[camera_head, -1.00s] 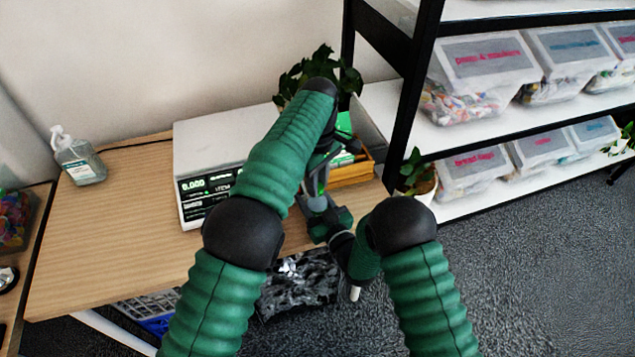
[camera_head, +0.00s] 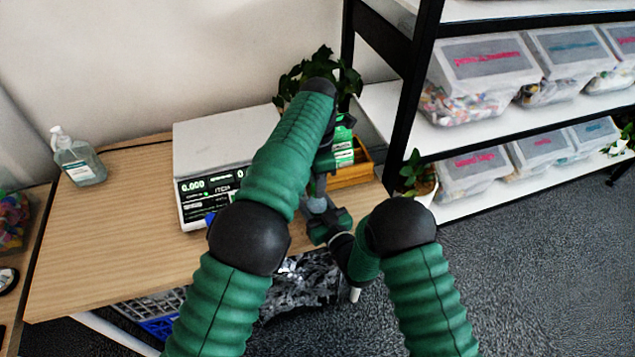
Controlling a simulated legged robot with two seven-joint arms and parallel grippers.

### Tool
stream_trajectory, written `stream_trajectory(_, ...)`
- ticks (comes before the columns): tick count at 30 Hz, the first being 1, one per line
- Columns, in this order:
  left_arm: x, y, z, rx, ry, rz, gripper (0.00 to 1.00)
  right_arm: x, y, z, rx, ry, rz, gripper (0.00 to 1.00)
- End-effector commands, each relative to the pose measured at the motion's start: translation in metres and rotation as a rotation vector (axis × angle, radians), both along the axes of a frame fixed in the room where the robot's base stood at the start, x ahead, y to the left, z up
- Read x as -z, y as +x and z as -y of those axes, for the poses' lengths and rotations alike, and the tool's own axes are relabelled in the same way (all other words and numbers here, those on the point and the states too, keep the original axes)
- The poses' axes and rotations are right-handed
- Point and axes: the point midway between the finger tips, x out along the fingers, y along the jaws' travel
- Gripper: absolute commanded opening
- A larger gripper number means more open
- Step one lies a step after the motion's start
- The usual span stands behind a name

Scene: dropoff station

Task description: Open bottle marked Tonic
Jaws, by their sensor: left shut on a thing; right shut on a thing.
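My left gripper (camera_head: 326,160) is mostly hidden behind its own green forearm, at the front right of the scale. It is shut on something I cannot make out. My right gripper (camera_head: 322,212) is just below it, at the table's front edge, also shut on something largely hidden. A grey piece shows between the two grippers, but I cannot tell if it is the bottle or a gripper part. No Tonic marking is readable. A green item with a pale label (camera_head: 343,150) shows just right of my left gripper, by the wooden tray (camera_head: 352,176).
A white scale (camera_head: 205,150) stands on the wooden table (camera_head: 110,230). A pump bottle (camera_head: 80,160) stands at the left. A plant (camera_head: 320,68) is behind my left arm. A black-framed shelf (camera_head: 400,95) with clear bins (camera_head: 480,75) stands at the right.

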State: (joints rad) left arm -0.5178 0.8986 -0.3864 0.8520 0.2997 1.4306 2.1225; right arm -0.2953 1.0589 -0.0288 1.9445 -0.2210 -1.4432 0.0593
Motion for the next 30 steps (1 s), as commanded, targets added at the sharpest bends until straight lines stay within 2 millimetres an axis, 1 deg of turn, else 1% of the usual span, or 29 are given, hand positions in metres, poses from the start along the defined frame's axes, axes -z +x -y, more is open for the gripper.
stream_trajectory(5, -0.002, 0.000, 0.000, 0.001, -0.001, 0.000, 0.00, 0.001, 0.000, 0.000, 0.000, -0.001, -0.003, 0.00)
stream_trajectory(21, -0.020, 0.000, 0.000, 0.001, 0.000, -0.002, 0.00, 0.001, 0.000, 0.001, 0.002, -0.001, -0.002, 0.00)
stream_trajectory(30, -0.021, 0.000, 0.000, 0.001, 0.000, -0.003, 0.00, 0.001, 0.001, 0.001, 0.003, -0.001, -0.002, 0.00)
